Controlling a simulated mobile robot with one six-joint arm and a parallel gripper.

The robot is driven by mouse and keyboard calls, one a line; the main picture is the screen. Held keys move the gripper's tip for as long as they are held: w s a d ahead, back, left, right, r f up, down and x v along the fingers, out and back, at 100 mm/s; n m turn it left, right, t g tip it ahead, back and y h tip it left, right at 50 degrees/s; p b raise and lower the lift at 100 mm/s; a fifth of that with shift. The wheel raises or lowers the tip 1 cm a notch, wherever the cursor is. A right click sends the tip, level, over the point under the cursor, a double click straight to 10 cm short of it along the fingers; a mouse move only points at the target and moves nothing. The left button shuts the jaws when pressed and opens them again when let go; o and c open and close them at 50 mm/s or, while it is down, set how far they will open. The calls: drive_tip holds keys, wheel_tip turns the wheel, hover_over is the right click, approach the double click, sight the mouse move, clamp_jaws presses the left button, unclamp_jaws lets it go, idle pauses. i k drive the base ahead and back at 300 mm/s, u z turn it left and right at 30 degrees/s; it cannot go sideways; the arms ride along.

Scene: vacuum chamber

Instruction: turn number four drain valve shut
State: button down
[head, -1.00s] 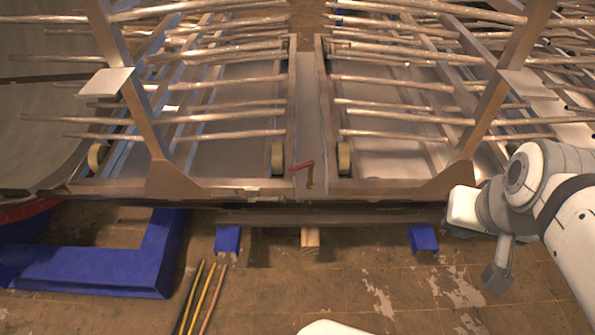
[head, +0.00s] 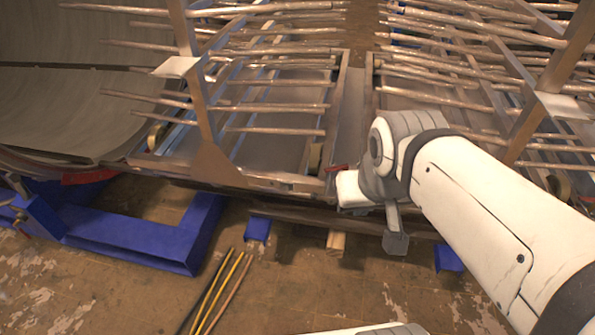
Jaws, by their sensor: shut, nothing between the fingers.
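A small red lever handle (head: 335,168) shows at the front end of the middle channel between the two racks. My wrist partly covers the area just right of and below it, and its body is mostly hidden. I can read no number on it. Another small brassy fitting (head: 18,214) shows at the far left edge by the blue frame; I cannot tell if it is a valve. My gripper (head: 396,243) points down from the grey wrist, right of and below the red lever in the picture. It is shut and empty.
Metal racks with long rods (head: 270,107) fill the back. Blue supports (head: 258,229) and a wooden block (head: 336,240) stand below the front rail. A blue floor frame (head: 140,243) is at left. Yellow and black rods (head: 218,290) lie in front on the worn floor.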

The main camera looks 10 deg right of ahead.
sight(340, 166)
drive_tip(key=u, duration=0.45)
drive_tip(key=i, duration=1)
